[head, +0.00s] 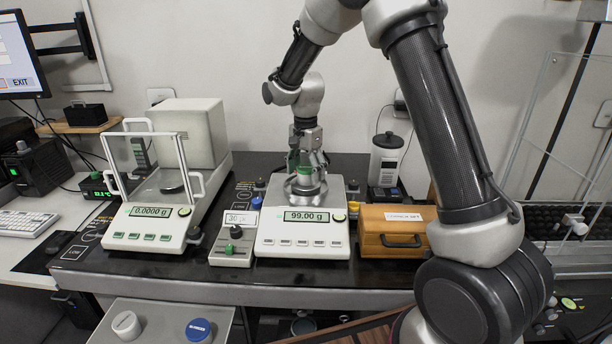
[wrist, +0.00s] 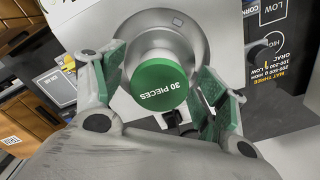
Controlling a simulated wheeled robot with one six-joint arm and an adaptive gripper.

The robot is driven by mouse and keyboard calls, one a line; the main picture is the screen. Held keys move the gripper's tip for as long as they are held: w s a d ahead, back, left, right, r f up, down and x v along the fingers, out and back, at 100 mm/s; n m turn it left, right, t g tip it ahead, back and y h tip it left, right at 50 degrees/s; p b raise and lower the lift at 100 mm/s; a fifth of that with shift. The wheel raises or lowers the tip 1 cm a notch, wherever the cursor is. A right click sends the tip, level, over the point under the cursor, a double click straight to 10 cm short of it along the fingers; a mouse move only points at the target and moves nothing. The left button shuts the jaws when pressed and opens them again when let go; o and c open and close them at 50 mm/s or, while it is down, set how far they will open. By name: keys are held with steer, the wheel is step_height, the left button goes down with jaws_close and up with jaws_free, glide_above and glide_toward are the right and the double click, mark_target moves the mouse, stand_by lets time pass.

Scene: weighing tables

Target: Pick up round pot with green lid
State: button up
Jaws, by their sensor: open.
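The round pot with the green lid stands on the steel pan (wrist: 195,32) of the middle balance (head: 303,240), whose display reads 99.00 g. In the wrist view its green lid (wrist: 160,85) reads "30 PIECES". The pot (head: 305,176) is partly hidden by my gripper in the head view. My gripper (head: 308,166) points down over the pan. In the wrist view its green-padded fingers (wrist: 163,75) are open, one on each side of the lid, with a gap showing on both sides.
A glass-shielded balance (head: 150,232) stands left, and a small control box (head: 232,245) stands between the balances. A wooden case (head: 393,231) is close on the right. White-lidded (head: 126,325) and blue-lidded (head: 198,330) pots sit on a lower shelf in front.

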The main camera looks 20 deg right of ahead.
steer(key=c, duration=1.3)
steer(key=shift+o, duration=0.2)
